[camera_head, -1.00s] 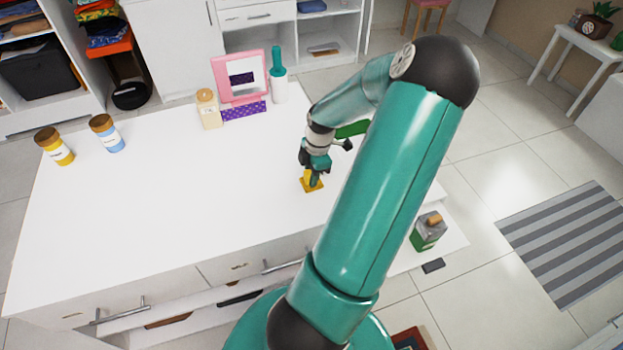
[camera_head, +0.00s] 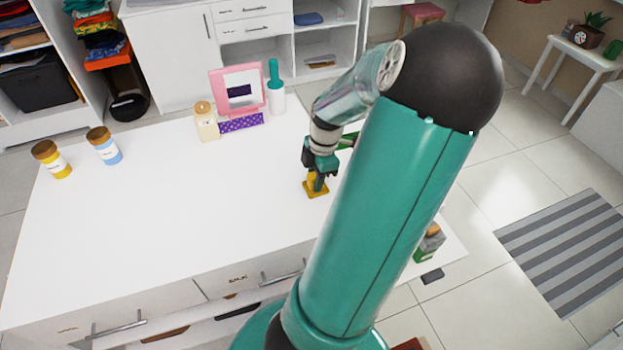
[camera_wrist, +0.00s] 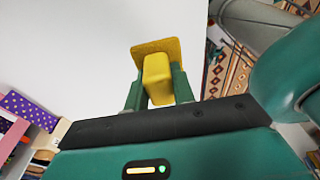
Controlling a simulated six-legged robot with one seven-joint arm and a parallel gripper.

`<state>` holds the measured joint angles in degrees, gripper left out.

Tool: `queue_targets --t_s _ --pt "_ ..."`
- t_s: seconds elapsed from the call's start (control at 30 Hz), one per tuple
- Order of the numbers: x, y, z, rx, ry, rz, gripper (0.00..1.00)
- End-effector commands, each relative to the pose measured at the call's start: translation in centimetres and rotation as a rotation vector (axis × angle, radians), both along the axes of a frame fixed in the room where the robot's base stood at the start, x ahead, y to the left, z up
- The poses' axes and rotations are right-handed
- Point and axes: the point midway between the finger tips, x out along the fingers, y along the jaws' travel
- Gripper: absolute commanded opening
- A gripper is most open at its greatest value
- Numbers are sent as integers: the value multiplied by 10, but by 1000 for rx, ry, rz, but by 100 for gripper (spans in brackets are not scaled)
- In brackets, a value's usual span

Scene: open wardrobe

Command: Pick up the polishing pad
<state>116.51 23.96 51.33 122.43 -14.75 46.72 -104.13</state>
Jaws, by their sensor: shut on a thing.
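The polishing pad (camera_wrist: 158,48) is a flat yellow piece with a raised block-like grip. In the wrist view the two green fingers of my gripper (camera_wrist: 157,88) stand on either side of that grip and are shut on it. In the head view the yellow pad (camera_head: 311,191) shows below my gripper (camera_head: 317,180), over the right part of the white top. I cannot tell whether the pad touches the surface or is just above it.
On the white tabletop (camera_head: 150,220) stand a yellow jar (camera_head: 55,163), a blue jar (camera_head: 106,150), a cream bottle (camera_head: 206,122), a pink-framed mirror (camera_head: 239,88) and a white bottle with a teal top (camera_head: 276,92).

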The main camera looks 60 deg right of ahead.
Motion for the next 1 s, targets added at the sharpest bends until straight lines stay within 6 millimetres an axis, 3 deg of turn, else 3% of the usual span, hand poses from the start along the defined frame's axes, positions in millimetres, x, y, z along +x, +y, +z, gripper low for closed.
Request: queue_targets --t_s 0.5,1.0 --pt "-51 48 32 -2 4 -2 3" --pt "-65 64 41 0 0 1 3"
